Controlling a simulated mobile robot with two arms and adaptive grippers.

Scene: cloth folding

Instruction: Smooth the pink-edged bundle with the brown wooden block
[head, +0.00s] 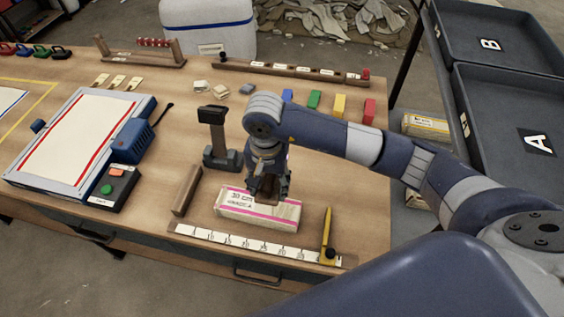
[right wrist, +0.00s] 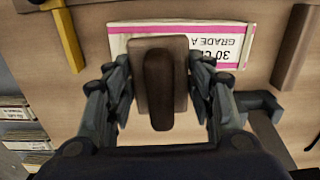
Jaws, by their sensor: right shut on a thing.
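The pink-edged bundle (head: 257,212), cream with "30 cm" and "GRADE A" lettering, lies flat near the front of the table. It also shows in the right wrist view (right wrist: 228,49), partly hidden by the brown wooden block (right wrist: 178,88). My right gripper (head: 267,188) is above the bundle's middle, pointing down. In the right wrist view my right gripper (right wrist: 160,97) has its fingers on both sides of the block's dark handle and is shut on it. The block is over the bundle; I cannot tell whether it touches. My left gripper is not in view.
A numbered ruler (head: 240,244) with a yellow stop (head: 327,236) lies in front of the bundle. A brown wooden bar (head: 187,190) stands left of it. A dark post stand (head: 222,158) is behind. Black trays (head: 470,95) are at the right. Bare table lies right of the bundle.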

